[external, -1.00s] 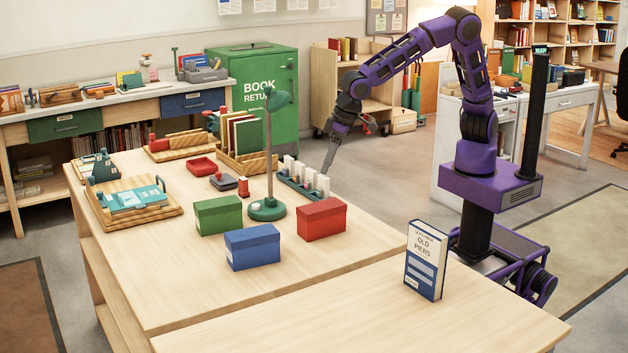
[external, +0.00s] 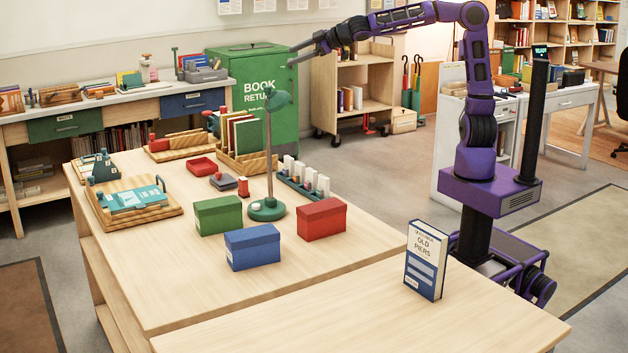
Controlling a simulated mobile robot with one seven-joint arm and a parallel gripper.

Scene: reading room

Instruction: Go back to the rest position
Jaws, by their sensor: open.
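My gripper (external: 302,55) is up in the air in front of the green book return cabinet (external: 278,110), well above the table. Its two fingers point left and are spread apart, with nothing between them. My purple arm reaches left from its column, its forearm roughly level near the top of the picture. The gripper touches nothing that I can see.
The wooden table (external: 180,290) holds a green lamp (external: 268,208), a green box (external: 218,215), a blue box (external: 252,248), a red box (external: 321,219) and a rack (external: 290,183) of white cards. A book (external: 425,262) stands upright at the front right. A wheeled shelf (external: 340,118) stands behind.

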